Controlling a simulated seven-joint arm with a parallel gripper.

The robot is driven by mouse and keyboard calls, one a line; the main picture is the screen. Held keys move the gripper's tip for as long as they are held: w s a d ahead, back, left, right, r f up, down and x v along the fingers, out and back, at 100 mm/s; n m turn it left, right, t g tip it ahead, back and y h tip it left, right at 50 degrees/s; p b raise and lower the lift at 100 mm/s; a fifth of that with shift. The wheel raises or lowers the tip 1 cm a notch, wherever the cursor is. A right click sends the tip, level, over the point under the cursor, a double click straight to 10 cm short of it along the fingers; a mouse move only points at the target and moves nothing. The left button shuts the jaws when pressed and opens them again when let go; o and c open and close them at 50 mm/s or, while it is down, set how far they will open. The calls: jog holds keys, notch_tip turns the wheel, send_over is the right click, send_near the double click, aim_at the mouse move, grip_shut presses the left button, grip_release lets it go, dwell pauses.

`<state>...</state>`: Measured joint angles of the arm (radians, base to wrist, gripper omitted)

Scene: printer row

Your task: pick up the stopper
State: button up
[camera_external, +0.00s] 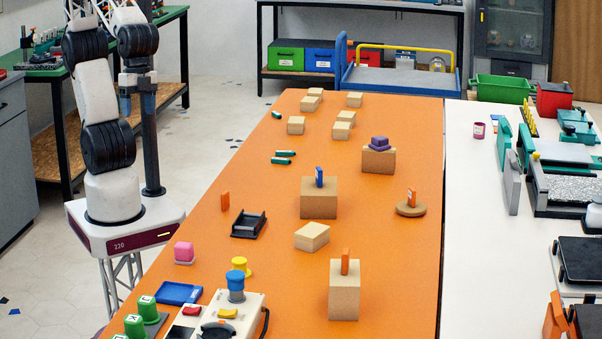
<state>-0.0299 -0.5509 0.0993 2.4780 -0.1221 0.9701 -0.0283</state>
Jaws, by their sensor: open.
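I cannot tell for sure which thing is the stopper. One candidate is a flat round tan disc (401,209) with an upright orange tab (411,196), on the right side of the orange table. Other small upright pieces are a blue tab (319,176) on a wooden block, an orange tab (345,261) on a nearer tall block, and an orange tab (224,200) on the table at left. My gripper (138,107) hangs from the folded arm at the upper left, open, small and partly merged with a dark post. It is well away from all of these.
The orange table (390,262) also holds a purple piece (379,142) on a block, several loose wooden blocks, a black tray (249,224), a pink cube (184,252) and a control box (245,305) at the front. A white table (480,220) with equipment adjoins at right.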

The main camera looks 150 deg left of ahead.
jog(key=w+f+n+g+h, duration=0.1)
jog(key=w+f+n+h, duration=0.15)
jog(key=w, duration=0.35)
jog(key=w+f+n+g+h, duration=0.1)
jog(key=w+f+n+h, duration=0.15)
jog(key=w, duration=0.35)
jog(key=n+t+h, duration=0.5)
jog(key=n+h, duration=0.2)
jog(key=n, duration=0.8)
send_near(241, 258)
jog(key=x, duration=0.2)
jog(key=shift+w+d+f, duration=0.15)
jog(key=shift+w+f, duration=0.1)
jog(key=shift+f, duration=0.05)
jog(key=shift+x, duration=1.3)
jog(key=shift+d, duration=0.1)
jog(key=shift+x, duration=2.5)
